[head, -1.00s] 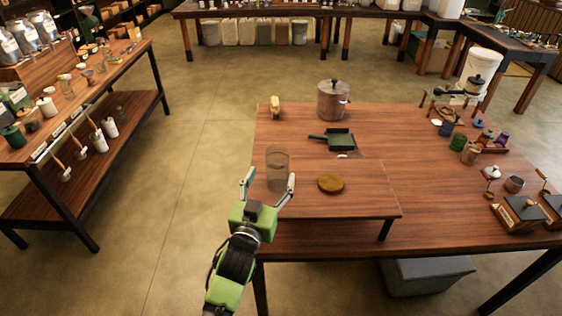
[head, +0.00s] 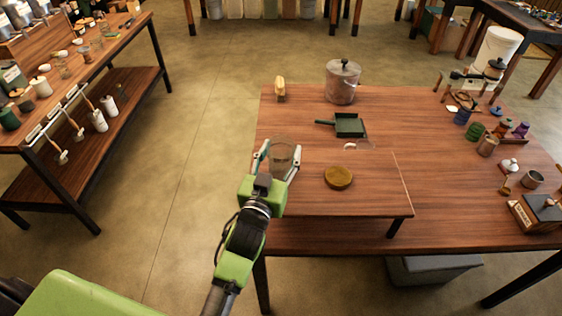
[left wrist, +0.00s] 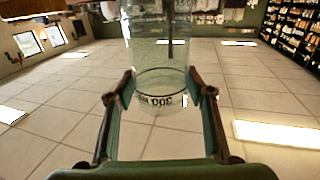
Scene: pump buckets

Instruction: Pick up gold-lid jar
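A clear, tall glass jar (head: 281,152) stands at the left end of the low raised wooden board on the table. In the left wrist view the jar (left wrist: 157,45) has a dark printed band near one end. No gold lid can be made out on it. A flat gold-brown round piece (head: 338,177) lies on the board to its right, apart from it. My left gripper (head: 279,158) is open, with a finger on each side of the jar; it also shows in the left wrist view (left wrist: 161,92). Contact is not clear. My right gripper is out of view.
A dark green tray-like item (head: 349,124), a lidded metal pot (head: 342,82) and a small yellowish item (head: 280,88) stand behind the board. Small jars and tools crowd the table's right side. The board right of the gold-brown piece is clear.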

